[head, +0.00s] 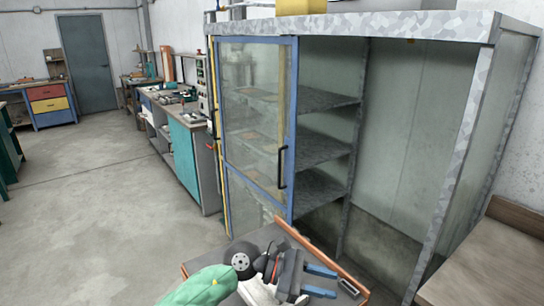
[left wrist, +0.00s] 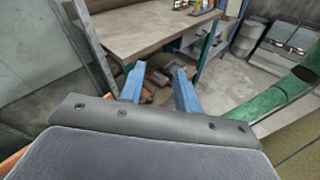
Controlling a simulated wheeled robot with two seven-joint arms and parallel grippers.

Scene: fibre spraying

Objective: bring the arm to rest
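My left gripper (head: 322,281) shows at the bottom of the head view, its two blue fingers pointing right and spread apart with nothing between them. It is above a small table (head: 358,287) with an orange-brown rim, in front of the cabinet. In the left wrist view the blue fingers (left wrist: 159,84) also stand apart and empty, with the floor and a wooden-topped bench beyond. I cannot tell whether the gripper touches the table. My right gripper is in neither view.
A tall cabinet (head: 478,110) with grey shelves and a blue-framed glass door (head: 291,120) stands ahead. A black round part (head: 240,262) and a green item (head: 203,287) are left of the gripper. A wooden bench (head: 492,262) is at right. The floor (head: 95,210) at left is clear.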

